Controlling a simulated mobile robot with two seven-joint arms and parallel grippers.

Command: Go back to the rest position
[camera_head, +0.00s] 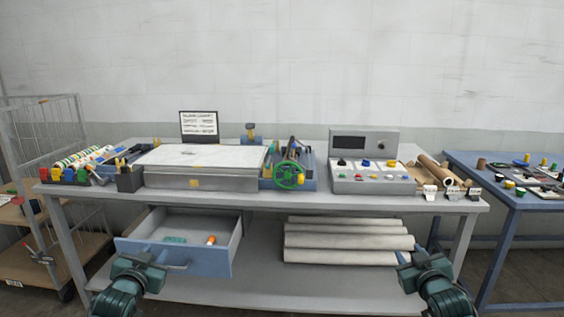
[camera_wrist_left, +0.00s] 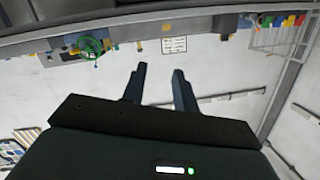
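My left gripper (camera_head: 146,258) is at the lower left of the head view, in front of the pulled-out blue drawer (camera_head: 205,262). In the left wrist view my left gripper (camera_wrist_left: 160,82) shows two dark fingers apart with nothing between them. My right gripper (camera_head: 414,257) is at the lower right of the head view, in front of the bench and right of the paper rolls. I see nothing held in it, but its finger gap is too small to judge. Both grippers are below the bench top and apart from the objects on it.
The grey bench (camera_head: 455,206) carries a flat press bed (camera_head: 205,157), a green handwheel (camera_head: 289,176) and a control box (camera_head: 365,140). The drawer holds an orange item (camera_head: 211,240). Rolls (camera_head: 350,242) lie on the lower shelf. A wire cart (camera_head: 30,150) stands left, a blue table (camera_head: 508,195) right.

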